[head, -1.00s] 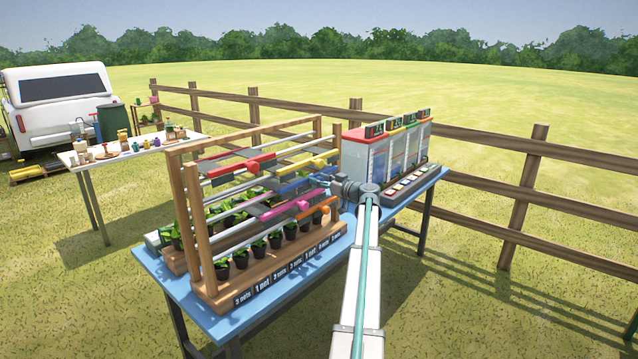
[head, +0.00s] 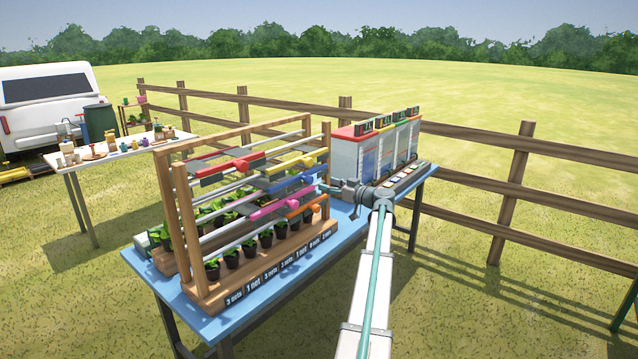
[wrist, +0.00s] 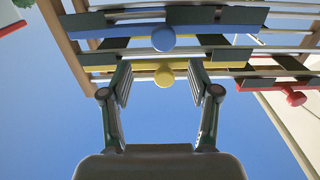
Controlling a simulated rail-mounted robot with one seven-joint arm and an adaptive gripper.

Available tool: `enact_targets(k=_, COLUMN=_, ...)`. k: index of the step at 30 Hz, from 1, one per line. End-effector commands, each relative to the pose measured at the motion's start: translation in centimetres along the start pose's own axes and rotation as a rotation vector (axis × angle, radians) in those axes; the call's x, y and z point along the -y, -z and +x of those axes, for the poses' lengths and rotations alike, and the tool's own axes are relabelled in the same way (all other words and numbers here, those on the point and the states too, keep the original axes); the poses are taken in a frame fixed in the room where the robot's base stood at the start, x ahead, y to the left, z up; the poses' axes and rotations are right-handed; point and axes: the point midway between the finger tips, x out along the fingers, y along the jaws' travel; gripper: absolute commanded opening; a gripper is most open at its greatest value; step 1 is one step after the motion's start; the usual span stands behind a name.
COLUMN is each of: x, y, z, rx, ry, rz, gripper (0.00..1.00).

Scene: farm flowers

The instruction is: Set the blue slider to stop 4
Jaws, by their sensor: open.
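The blue slider (head: 292,184) rides on a rail of the wooden rack, below the yellow slider (head: 298,161) and above the magenta one (head: 271,208). In the wrist view its round blue knob (wrist: 163,38) faces me near the top centre. The yellow knob (wrist: 164,76) shows just below it in that picture, in line with the gap between my fingers. My gripper (wrist: 159,64) is open with nothing held. In the head view my gripper (head: 326,189) is at the rack's right end, beside the blue slider. Which stop the slider is at cannot be read.
A red slider (head: 240,165) and an orange slider (head: 304,208) share the rack. Potted plants (head: 249,250) stand below, behind a row of labels (head: 284,262). A white cabinet (head: 372,153) stands behind my gripper on the blue table (head: 203,327). A wooden fence runs behind.

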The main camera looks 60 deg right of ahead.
Motion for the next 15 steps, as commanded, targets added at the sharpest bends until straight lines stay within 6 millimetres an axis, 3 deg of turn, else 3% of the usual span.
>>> enact_targets(k=6, x=0.0, y=0.0, z=-2.4, rx=0.000, ry=-0.001, rz=0.000, gripper=0.61)
enact_targets(k=15, x=0.0, y=0.0, z=-2.8, rx=0.000, ry=0.001, rz=0.000, gripper=0.61)
